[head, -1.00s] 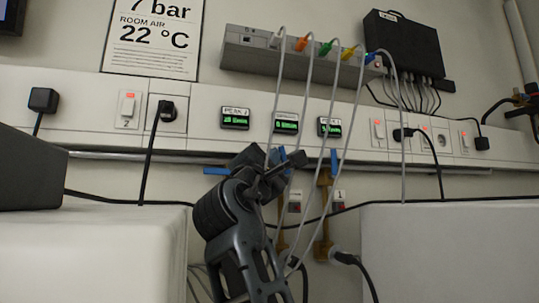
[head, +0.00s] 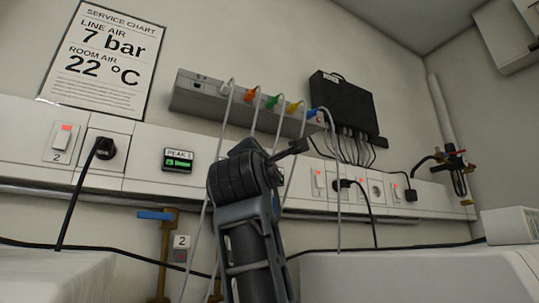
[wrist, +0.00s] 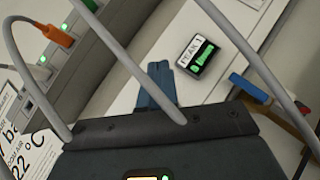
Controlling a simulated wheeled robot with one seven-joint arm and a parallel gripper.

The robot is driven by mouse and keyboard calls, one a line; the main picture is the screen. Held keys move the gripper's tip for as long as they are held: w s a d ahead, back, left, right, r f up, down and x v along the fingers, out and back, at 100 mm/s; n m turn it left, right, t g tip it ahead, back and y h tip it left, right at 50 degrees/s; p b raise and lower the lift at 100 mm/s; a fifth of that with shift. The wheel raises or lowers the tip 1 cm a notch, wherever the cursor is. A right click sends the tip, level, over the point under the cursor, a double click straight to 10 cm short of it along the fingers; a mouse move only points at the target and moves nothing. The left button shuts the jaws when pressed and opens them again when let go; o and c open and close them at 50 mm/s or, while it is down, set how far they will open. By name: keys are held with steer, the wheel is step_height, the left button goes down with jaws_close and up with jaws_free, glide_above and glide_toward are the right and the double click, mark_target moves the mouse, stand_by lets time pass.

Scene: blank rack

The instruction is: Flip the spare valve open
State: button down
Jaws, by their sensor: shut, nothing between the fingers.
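A brass valve with a blue lever (head: 155,215) stands on a pipe below the wall trunking, at lower left in the head view. Its lever lies crosswise to the upright pipe. A tag reading 2 (head: 181,241) sits beside it. In the wrist view a blue lever on brass (wrist: 248,88) shows at right, beyond the PEAK 1 display. My gripper (wrist: 162,86) is shut and empty, its blue fingers apart from that lever. In the head view my arm hides the fingers and part of the wall behind. I cannot tell which valve is the spare.
Grey cables (head: 215,150) hang from a coloured-plug strip (head: 190,92) around my arm and cross close to the gripper in the wrist view. A PEAK 1 display (head: 178,160) is on the trunking. White cabinets (head: 420,278) stand at both lower sides.

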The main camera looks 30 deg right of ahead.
steer(key=shift+s+d+r, duration=0.4)
steer(key=shift+d+r, duration=0.1)
steer(key=shift+d, duration=0.3)
